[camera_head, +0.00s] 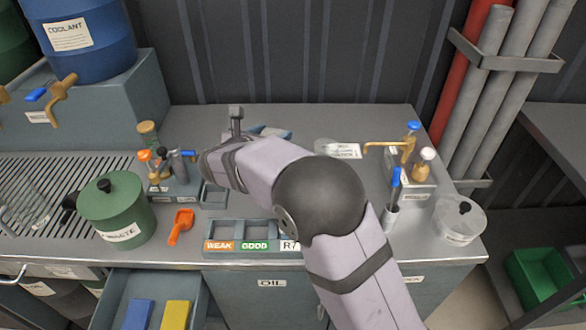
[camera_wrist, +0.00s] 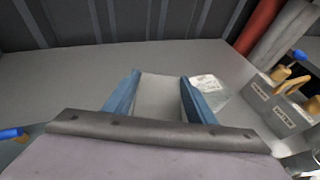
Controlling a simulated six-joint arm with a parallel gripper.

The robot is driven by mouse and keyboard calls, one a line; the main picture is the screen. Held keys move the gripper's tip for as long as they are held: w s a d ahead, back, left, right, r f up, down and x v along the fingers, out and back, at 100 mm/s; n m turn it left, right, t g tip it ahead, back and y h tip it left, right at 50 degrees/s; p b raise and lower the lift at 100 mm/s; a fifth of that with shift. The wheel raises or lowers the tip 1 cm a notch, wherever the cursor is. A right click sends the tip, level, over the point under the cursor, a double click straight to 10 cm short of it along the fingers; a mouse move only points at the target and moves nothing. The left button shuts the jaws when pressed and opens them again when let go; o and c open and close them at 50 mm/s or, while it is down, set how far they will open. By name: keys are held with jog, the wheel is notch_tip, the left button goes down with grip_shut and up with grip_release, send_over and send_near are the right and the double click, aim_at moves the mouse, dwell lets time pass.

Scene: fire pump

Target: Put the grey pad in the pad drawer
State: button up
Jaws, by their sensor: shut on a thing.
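My gripper (camera_wrist: 158,92) is shut on the grey pad (camera_wrist: 158,98), which shows as a pale grey block between the two blue fingers in the wrist view. In the head view my gripper (camera_head: 272,132) is over the back middle of the bench, mostly behind my own arm, and the pad cannot be made out there. Whether the pad touches the bench is unclear. The open pad drawer (camera_head: 112,296) is at the lower left, below the bench front. A blue pad (camera_head: 138,313) and a yellow pad (camera_head: 176,314) lie in it side by side.
A green waste pot (camera_head: 117,212), an orange scoop (camera_head: 181,226) and a labelled tray (camera_head: 240,248) stand along the bench front above the drawer. A bottle rack (camera_head: 176,186) is left of my gripper. A clear round container (camera_head: 461,219) stands at the right.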

jog(key=shift+f+b, duration=0.55)
jog(key=shift+f, duration=0.4)
jog(key=shift+f+p, duration=0.35)
jog(key=shift+f, duration=4.6)
jog(key=shift+f, duration=0.1)
jog(key=shift+f, duration=0.15)
jog(key=o, duration=1.1)
